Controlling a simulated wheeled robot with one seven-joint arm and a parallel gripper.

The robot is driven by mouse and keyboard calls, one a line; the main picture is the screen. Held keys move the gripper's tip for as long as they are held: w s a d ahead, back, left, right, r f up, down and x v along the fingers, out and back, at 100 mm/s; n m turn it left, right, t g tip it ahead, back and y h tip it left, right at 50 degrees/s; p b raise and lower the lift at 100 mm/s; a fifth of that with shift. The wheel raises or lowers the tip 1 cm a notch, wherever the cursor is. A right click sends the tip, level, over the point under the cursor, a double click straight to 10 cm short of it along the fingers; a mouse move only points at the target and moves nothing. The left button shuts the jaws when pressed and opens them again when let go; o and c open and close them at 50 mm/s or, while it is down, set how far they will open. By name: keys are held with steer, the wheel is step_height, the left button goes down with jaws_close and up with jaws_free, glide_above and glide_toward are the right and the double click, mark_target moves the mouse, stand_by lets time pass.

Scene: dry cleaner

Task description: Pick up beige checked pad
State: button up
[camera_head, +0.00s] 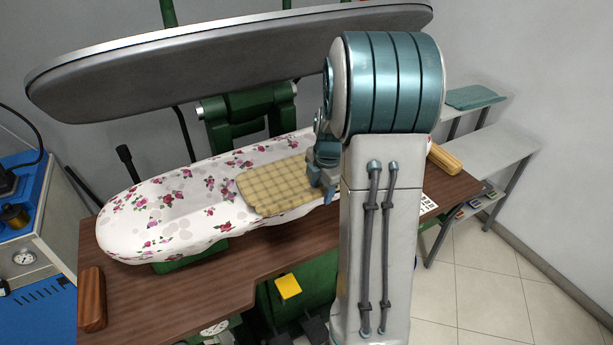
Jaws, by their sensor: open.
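The beige checked pad (276,187) lies flat on the floral ironing board (165,208), near its middle. My gripper (318,190) is at the pad's right end, with its blue fingers low over the board. It is open. My arm hides the right end of the pad and part of the board behind it. I cannot tell whether the fingers touch the pad.
The grey upper press plate (230,55) hangs above the board. A brown wooden block (91,298) is at the left of the wooden table (200,288). A yellow roll (445,158) lies at its right. A teal folded cloth (474,97) rests on the shelf behind.

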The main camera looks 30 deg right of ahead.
jaws_close()
stand_by(0.4)
